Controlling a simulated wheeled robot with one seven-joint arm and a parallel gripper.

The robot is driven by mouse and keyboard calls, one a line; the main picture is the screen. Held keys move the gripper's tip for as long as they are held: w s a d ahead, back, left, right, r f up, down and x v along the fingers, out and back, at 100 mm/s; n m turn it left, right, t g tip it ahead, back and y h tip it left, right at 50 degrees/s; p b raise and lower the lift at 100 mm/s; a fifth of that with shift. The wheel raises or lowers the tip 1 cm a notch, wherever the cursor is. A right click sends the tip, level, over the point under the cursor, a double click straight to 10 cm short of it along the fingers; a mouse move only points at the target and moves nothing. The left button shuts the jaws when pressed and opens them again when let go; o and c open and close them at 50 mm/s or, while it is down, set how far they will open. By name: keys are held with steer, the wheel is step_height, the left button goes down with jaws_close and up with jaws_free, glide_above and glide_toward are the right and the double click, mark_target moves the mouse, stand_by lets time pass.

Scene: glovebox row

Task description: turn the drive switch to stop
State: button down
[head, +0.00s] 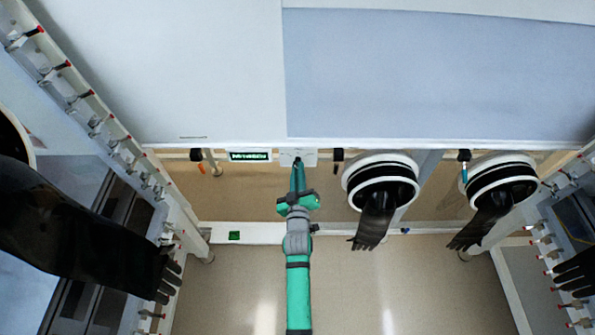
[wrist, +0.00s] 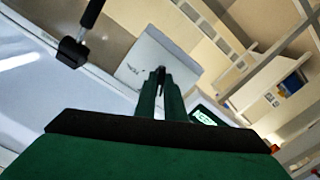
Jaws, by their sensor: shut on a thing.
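The drive switch's pale panel (head: 307,156) is on the underside edge of the white cabinet in the head view, and it shows as a grey plate (wrist: 153,62) in the wrist view. A small dark switch knob (wrist: 161,72) stands at the plate, between my fingertips. My green gripper (head: 298,162) reaches up to the panel and is shut on the knob; its fingers (wrist: 160,85) hide most of it. The knob's pointing direction and the small print on the plate cannot be read.
A lit green display (head: 250,156) is left of the panel; it also shows in the wrist view (wrist: 203,117). A black clip (head: 338,155) is close on the right. Glove ports with hanging black gloves (head: 374,220) stand farther right. A large black glove (head: 80,235) juts in at left.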

steer(key=c, duration=1.8)
jaws_free()
steer(key=shift+c, duration=0.2)
steer(key=s, duration=1)
steer(key=shift+s, duration=0.35)
steer(key=shift+w, duration=0.1)
